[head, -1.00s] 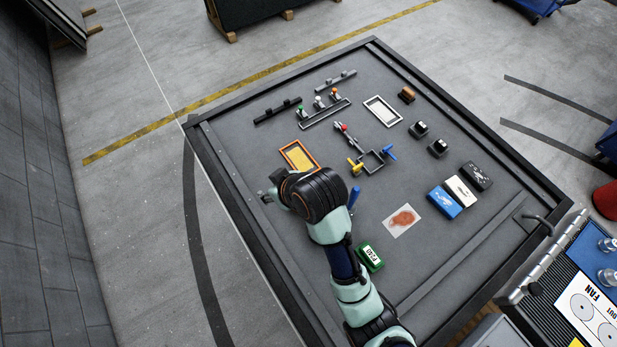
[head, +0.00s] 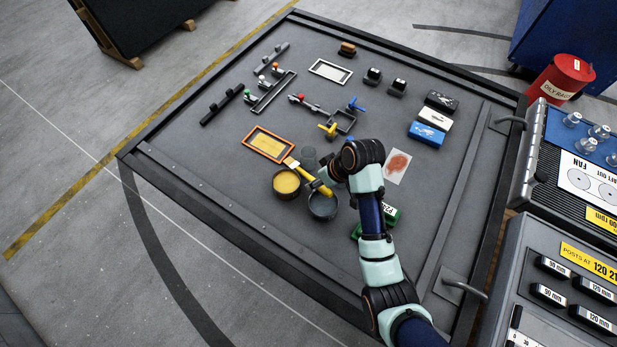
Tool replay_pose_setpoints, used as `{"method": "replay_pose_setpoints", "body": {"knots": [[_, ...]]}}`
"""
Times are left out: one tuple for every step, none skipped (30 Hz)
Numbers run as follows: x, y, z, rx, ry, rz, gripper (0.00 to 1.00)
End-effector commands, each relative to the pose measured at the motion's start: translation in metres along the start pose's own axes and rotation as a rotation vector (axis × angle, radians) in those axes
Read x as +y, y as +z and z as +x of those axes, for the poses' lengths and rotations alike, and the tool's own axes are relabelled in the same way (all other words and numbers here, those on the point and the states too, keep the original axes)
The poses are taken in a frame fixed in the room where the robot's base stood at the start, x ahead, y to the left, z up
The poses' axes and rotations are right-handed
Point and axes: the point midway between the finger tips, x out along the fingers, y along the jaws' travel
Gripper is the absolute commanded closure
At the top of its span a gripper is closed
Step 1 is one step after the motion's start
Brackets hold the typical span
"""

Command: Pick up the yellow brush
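The yellow brush (head: 303,173) lies slanted between the orange-framed screen (head: 269,144) and a dark grey pot (head: 322,206). Its pale, wide end points to the upper left and its yellow handle runs to the lower right, seemingly over or against the dark pot's rim. A pot with yellow contents (head: 286,183) stands just left of the brush. My gripper (head: 326,176) is right beside the handle's upper right side. Its fingers are small and partly hidden by my wrist, so I cannot tell whether they are open or touch the handle.
A yellow-handled clamp (head: 328,130) is farther back. A green box (head: 389,214) is partly behind my arm. The table's left front strip (head: 215,190) is clear.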

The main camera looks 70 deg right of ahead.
Motion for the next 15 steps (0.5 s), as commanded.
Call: {"method": "replay_pose_setpoints", "body": {"knots": [[0.000, 0.003, 0.014, -0.002, -0.001, -0.001, 0.45], [0.000, 0.002, 0.018, -0.002, -0.001, -0.001, 0.45], [0.000, 0.002, 0.023, -0.001, 0.000, -0.001, 0.45], [0.000, 0.002, 0.025, -0.001, 0.000, -0.001, 0.45], [0.000, 0.001, 0.027, 0.000, 0.001, -0.001, 0.45], [0.000, 0.001, 0.028, 0.000, 0.001, -0.001, 0.45], [0.000, 0.001, 0.028, 0.000, 0.001, -0.001, 0.45], [0.000, 0.001, 0.028, 0.001, 0.002, -0.001, 0.45], [0.000, 0.000, 0.027, 0.001, 0.002, -0.001, 0.45], [0.000, 0.001, 0.027, 0.001, 0.002, -0.001, 0.45], [0.000, 0.001, 0.027, 0.001, 0.001, -0.001, 0.45], [0.000, 0.001, 0.027, 0.001, 0.001, -0.001, 0.47], [0.000, 0.001, 0.027, 0.001, 0.001, -0.001, 0.52], [0.000, 0.001, 0.027, 0.001, 0.001, -0.001, 0.57], [0.000, 0.001, 0.027, 0.001, 0.001, -0.001, 0.64]]}}
